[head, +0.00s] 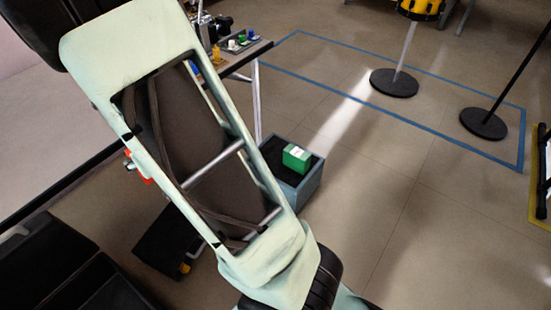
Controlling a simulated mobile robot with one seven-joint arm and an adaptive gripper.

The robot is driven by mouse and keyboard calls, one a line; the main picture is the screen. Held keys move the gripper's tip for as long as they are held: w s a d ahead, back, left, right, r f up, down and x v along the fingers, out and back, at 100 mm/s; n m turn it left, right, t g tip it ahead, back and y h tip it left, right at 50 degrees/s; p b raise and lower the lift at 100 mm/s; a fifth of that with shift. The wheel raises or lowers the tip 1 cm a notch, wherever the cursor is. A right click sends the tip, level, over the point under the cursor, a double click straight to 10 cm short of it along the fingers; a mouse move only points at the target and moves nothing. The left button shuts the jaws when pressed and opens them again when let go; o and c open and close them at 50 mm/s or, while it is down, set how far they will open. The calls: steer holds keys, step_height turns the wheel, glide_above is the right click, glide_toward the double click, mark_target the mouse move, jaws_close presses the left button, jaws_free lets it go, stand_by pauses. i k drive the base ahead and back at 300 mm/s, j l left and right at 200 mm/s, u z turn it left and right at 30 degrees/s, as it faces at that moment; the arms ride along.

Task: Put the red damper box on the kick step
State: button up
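A grey-blue box-shaped stand with a dark top (312,184) is on the floor right of my arm; it may be the kick step, but my arm covers its left part. A green box with a white label (296,158) sits on its top. A small patch of red (148,181) shows at the left edge of my arm; I cannot tell whether it is the red damper box. No whole red box is in view. My pale green arm crosses the middle of the view, and my gripper is not in view.
A table with small coloured items (240,41) stands behind my arm. A blue tape outline (400,117) marks the floor, with two round black bases (394,83) (483,124) of upright poles inside. The floor at right front is clear. A black object (170,240) lies low left.

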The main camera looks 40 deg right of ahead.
mark_target(272, 153)
steer(key=z, duration=2.15)
steer(key=i+j+z, duration=0.35)
steer(key=i+j, duration=0.4)
steer(key=j, duration=0.2)
